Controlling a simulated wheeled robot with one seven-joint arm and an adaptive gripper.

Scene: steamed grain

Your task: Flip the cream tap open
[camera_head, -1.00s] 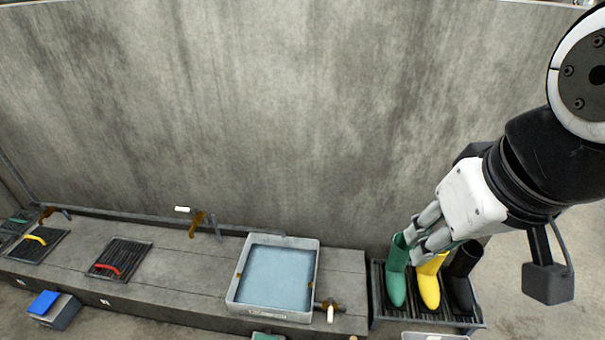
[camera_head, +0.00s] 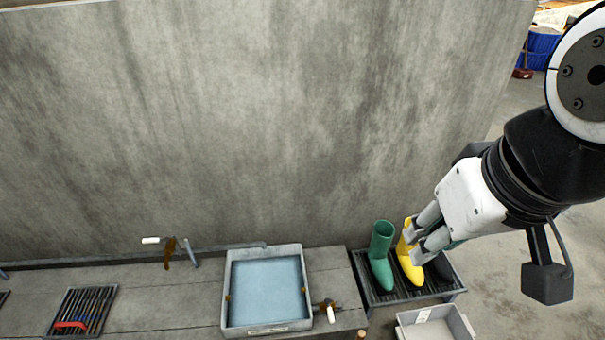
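A brass tap with a cream-white lever (camera_head: 150,240) stands at the wall left of the basin; its lever points left. A second brass tap with a cream-white lever (camera_head: 331,314) sits at the basin's lower right side; its lever points toward the bottom of the picture. I cannot tell from the colour which one is the cream tap. My gripper (camera_head: 415,247) is at the right, its two fingers apart and nothing seen between them. It overlaps the boots in the picture, well to the right of both taps.
A grey basin (camera_head: 225,300) holds pale blue water on the concrete ledge (camera_head: 190,308). Green (camera_head: 382,255) and yellow (camera_head: 408,263) boots and a partly hidden dark boot stand on a rack. A grey bin (camera_head: 462,328) is in front. A grate (camera_head: 97,303) with a red handle lies left.

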